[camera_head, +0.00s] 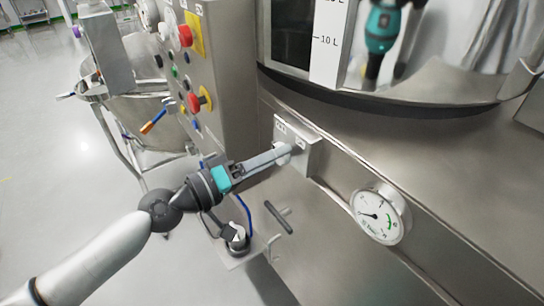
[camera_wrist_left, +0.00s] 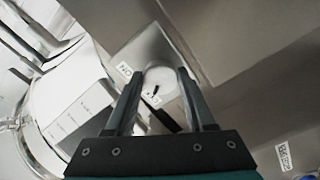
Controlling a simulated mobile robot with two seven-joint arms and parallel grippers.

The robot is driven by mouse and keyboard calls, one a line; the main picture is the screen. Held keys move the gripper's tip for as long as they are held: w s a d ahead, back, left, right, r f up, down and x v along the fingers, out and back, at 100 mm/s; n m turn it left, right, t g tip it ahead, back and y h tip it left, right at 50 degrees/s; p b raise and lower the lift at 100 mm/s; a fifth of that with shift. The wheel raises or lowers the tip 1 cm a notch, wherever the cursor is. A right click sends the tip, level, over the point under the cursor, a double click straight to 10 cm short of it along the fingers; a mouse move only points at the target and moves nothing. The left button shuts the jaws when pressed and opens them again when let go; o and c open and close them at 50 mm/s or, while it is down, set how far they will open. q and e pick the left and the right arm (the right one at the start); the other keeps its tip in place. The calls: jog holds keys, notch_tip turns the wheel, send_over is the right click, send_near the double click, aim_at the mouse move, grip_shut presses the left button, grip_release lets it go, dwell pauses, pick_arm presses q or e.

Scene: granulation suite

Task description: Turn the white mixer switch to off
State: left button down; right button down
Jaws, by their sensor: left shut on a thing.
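The white mixer switch (camera_head: 282,153) is a round knob on a small grey box (camera_head: 313,155) fixed to the steel machine wall. My left gripper (camera_head: 284,152) reaches it from the left and is shut on the knob. In the left wrist view, the white knob (camera_wrist_left: 160,77) sits between the two dark fingertips (camera_wrist_left: 158,76). A small black mark shows on its face. An "ON" label (camera_wrist_left: 124,71) is beside the knob on the box; another small label by the knob is hard to read. My right gripper is not in view.
A round dial gauge (camera_head: 380,215) sits on the machine right of the switch box. A control panel with red, yellow, green and blue buttons (camera_head: 190,70) stands to the left, by a steel vessel (camera_head: 135,118). A small bracket (camera_head: 237,245) is below my left gripper.

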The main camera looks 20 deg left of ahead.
pick_arm(q)
jog(key=shift+c, duration=1.3)
grip_release()
jog(key=b+v, duration=0.7)
jog(key=v, duration=0.8)
jog(key=shift+b, duration=0.3)
jog(key=shift+a, duration=0.1)
